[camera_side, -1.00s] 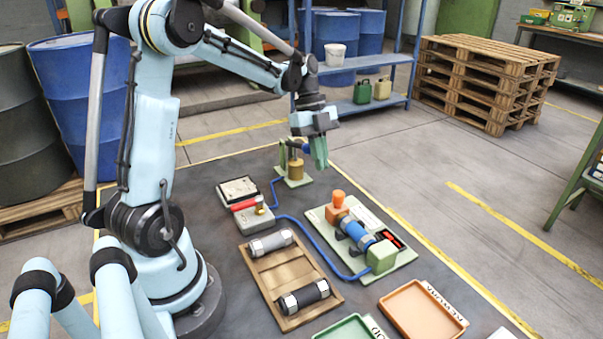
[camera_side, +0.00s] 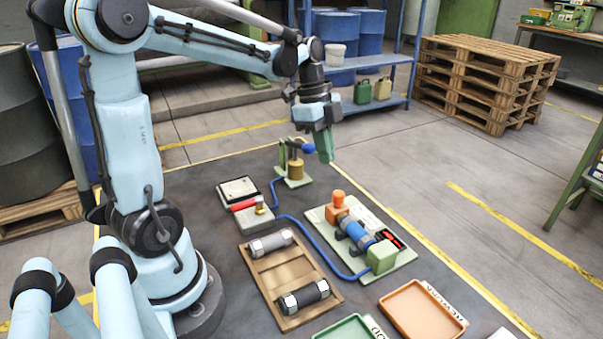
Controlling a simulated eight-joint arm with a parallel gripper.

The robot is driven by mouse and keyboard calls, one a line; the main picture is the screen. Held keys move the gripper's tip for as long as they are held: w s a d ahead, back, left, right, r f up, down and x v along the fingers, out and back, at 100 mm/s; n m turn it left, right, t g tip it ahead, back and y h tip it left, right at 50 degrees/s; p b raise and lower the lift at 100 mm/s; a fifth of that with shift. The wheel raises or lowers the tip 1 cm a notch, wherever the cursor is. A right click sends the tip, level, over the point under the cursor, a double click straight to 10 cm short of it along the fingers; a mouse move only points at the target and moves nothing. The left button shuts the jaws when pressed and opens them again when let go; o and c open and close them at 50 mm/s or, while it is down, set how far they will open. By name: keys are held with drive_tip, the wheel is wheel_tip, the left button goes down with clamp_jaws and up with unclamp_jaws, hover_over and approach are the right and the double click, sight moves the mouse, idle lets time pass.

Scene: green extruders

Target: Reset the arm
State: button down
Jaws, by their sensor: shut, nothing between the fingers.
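My gripper (camera_side: 325,148), with green fingers pointing down, is shut and empty. It hangs in the air, in the picture just right of a brass and green fixture with a blue knob (camera_side: 296,168). It touches nothing that I can see. My arm reaches from its base at the left, up and across to the right.
On the dark mat stand a wooden tray (camera_side: 268,271) with two cylinders, a grey block with a red handle (camera_side: 247,204), and a green plate (camera_side: 393,272) bearing a blue cylinder. An orange tray (camera_side: 421,312) and a green tray (camera_side: 349,329) lie in front. Pallets (camera_side: 486,80) stand behind.

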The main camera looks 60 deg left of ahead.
drive_tip(key=s+d+n+t+y, duration=0.2)
drive_tip(key=s+d+n+t, duration=0.4)
drive_tip(key=d+n, duration=0.4)
drive_tip(key=n, duration=0.3)
drive_tip(key=shift+f+y, duration=0.2)
drive_tip(key=shift+y, duration=0.2)
